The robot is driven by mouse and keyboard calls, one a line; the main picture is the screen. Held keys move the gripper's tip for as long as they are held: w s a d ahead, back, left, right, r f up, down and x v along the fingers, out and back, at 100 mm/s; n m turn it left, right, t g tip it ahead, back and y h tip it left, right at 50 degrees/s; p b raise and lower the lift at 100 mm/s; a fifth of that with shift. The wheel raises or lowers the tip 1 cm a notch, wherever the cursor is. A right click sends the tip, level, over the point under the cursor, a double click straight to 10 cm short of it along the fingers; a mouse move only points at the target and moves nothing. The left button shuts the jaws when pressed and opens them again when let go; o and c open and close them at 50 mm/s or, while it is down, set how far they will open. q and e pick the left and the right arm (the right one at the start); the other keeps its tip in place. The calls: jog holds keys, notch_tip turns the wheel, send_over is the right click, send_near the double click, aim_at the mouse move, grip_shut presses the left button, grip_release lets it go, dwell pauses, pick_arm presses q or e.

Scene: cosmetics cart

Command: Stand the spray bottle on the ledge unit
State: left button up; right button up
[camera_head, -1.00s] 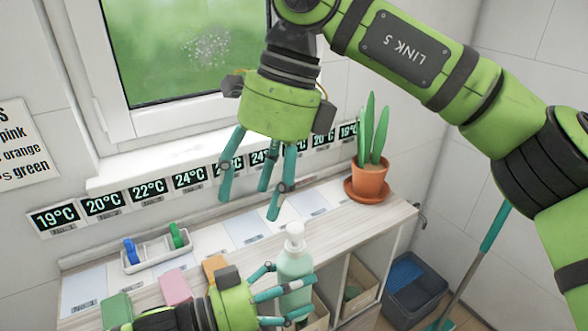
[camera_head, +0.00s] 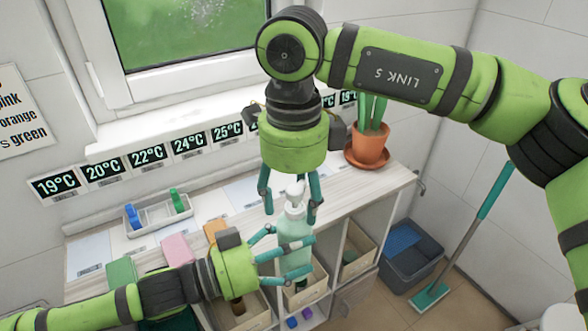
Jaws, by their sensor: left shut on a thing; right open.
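The spray bottle (camera_head: 294,231) is pale mint with a white pump head, upright in front of the unit's front edge. My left gripper (camera_head: 300,258) is shut on its body from the left. My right gripper (camera_head: 292,207) points down from above, its open fingers on both sides of the bottle's pump head. I cannot tell whether they touch it. The ledge unit (camera_head: 352,194) has a pale wooden top with light label cards along it and open compartments below. The bottle and grippers hide part of its top and front.
A potted plant (camera_head: 370,145) stands at the top's right end. A grey crate (camera_head: 408,258) and a mop (camera_head: 470,240) are on the floor at right.

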pick_arm(q)
jog(key=shift+r, duration=0.1)
pick_arm(e)
jog(key=shift+f, duration=0.6)
grip_shut()
pick_arm(q)
jog(key=o, duration=1.6)
jog(key=shift+c, duration=0.2)
jog(key=shift+a, duration=0.1)
